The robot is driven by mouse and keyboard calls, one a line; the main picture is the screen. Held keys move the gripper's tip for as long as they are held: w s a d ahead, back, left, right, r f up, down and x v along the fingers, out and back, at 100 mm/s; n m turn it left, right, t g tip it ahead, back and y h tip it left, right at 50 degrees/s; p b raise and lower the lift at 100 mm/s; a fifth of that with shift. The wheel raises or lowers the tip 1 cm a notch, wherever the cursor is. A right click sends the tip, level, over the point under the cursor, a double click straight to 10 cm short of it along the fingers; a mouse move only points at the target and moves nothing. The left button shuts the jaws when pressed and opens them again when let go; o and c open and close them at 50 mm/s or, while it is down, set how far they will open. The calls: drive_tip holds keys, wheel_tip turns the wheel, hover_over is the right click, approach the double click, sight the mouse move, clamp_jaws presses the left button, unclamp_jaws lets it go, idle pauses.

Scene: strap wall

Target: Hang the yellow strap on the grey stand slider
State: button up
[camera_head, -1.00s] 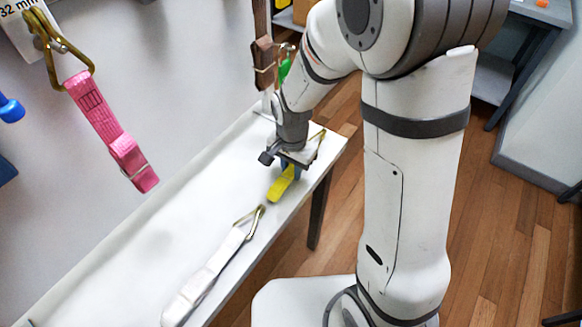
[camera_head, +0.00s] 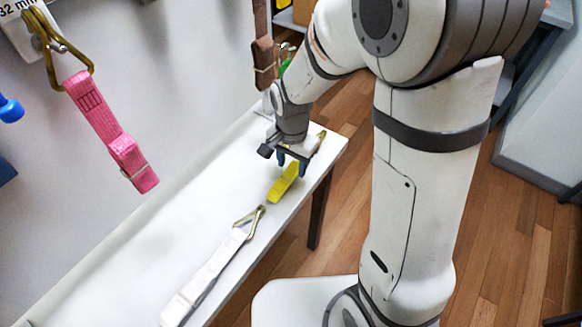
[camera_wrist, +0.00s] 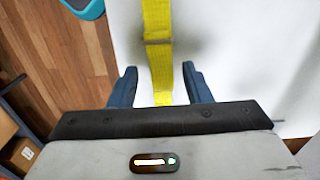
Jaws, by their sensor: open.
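The yellow strap (camera_head: 284,183) lies on the white bench near its right edge. A brass hook shows at its far end, past my gripper. My gripper (camera_head: 291,164) is above the strap, pointing down. In the wrist view my gripper (camera_wrist: 160,83) is open, with one blue finger on each side of the yellow strap (camera_wrist: 157,55) and a gap to each. I cannot tell how high the fingertips are above the bench. I cannot make out a grey stand slider for sure; my arm covers part of the far end.
A white strap (camera_head: 213,272) with a brass hook lies on the bench (camera_head: 130,262) nearer the camera. A pink strap (camera_head: 112,138) hangs on the wall at left. A brown strap (camera_head: 263,55) and something green hang behind my arm. The bench's left part is clear.

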drive_tip(key=r, duration=0.5)
drive_tip(key=shift+s, duration=0.2)
drive_tip(key=shift+s+d+r, duration=0.1)
drive_tip(key=shift+d+r, duration=0.1)
drive_tip(key=shift+r, duration=0.05)
drive_tip(key=s+d+r+n+t, duration=0.2)
drive_tip(key=s+d+r+n, duration=0.5)
drive_tip(key=s+d, duration=0.4)
drive_tip(key=shift+s+d+r, duration=0.2)
drive_tip(key=shift+d+r, duration=0.2)
drive_tip(key=shift+r, duration=0.45)
wheel_tip(320, 180, up, 3)
drive_tip(key=p, duration=0.2)
drive_tip(key=shift+f+t+p, duration=0.2)
drive_tip(key=shift+t+p, duration=0.1)
drive_tip(key=shift+c, duration=0.6)
drive_tip(key=shift+f, duration=0.2)
drive_tip(key=shift+c, duration=0.2)
